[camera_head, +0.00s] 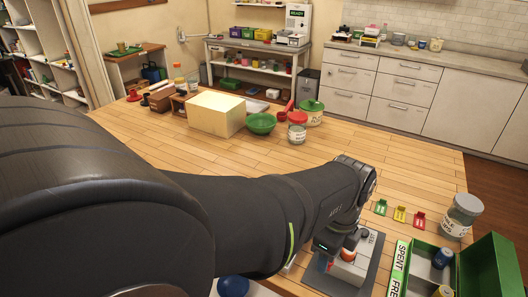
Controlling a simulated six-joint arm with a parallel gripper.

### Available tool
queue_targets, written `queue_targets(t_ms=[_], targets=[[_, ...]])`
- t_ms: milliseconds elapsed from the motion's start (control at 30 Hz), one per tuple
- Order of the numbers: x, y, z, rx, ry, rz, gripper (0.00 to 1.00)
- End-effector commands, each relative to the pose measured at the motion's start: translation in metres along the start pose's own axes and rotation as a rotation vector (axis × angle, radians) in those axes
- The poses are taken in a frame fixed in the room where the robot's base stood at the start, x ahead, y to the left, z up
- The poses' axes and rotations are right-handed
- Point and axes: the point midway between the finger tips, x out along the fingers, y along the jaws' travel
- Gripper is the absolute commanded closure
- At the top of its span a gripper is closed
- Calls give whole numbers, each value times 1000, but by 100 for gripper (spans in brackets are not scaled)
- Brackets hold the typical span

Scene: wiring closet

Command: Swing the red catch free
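My arm reaches across the wooden table, and my gripper (333,243) hangs down at its end, over a grey device on a dark base plate (375,272). The fingertips are hidden or too small to tell, so I cannot see whether they are open or touch anything. An orange-red round part (348,254) shows on the device beside my gripper; I cannot tell whether it is a catch. A small red tab-like piece (419,220) lies on the table to the right, beside a yellow one (400,214) and a green one (381,207), apart from my gripper.
The middle tabletop is clear.

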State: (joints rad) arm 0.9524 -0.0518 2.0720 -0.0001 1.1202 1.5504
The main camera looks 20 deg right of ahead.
Motion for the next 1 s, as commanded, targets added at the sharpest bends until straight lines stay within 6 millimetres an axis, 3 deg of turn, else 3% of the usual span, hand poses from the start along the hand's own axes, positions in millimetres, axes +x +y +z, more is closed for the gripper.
queue_targets(t_ms=[233,367,800,1000], targets=[[-3,0,0,0,0,0,54],[-18,-1,0,0,0,-4,54],[-123,0,0,0,0,-4,54],[-158,0,0,0,0,-2,54]])
